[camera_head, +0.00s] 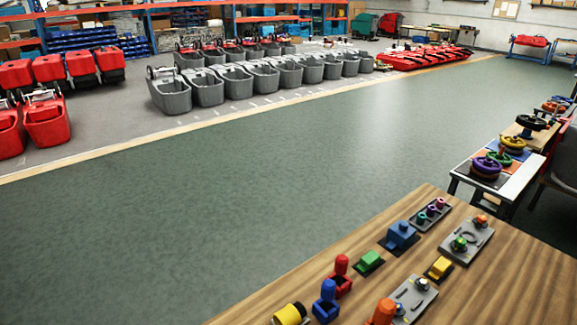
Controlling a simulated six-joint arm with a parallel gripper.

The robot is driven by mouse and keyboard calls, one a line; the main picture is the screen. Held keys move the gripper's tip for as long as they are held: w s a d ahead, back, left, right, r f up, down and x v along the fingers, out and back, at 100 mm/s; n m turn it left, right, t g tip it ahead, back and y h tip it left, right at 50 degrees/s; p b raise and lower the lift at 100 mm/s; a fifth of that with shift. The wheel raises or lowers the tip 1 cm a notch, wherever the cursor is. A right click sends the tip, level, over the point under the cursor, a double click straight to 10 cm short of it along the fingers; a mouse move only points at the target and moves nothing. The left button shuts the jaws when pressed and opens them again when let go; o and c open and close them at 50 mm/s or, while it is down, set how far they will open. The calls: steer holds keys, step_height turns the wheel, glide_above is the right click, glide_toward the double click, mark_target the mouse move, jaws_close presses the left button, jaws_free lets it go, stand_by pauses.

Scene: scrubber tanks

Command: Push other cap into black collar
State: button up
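A yellow cylinder (287,316) with a black band at its right end lies at the bottom edge of the view, on the near left of the wooden table (470,300). It is partly cut off. The black band (300,309) may be the black collar, but I cannot tell for sure. I cannot single out a loose cap. Dark plates under the small blocks are also black. My gripper is not in view.
Red (341,268), blue (327,297) and orange (382,312) upright pegs stand nearby. Green (369,259), blue (401,233) and yellow (440,265) blocks sit behind them. Grey plates (478,229) with knobs are on the right. The right part of the tabletop is bare.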

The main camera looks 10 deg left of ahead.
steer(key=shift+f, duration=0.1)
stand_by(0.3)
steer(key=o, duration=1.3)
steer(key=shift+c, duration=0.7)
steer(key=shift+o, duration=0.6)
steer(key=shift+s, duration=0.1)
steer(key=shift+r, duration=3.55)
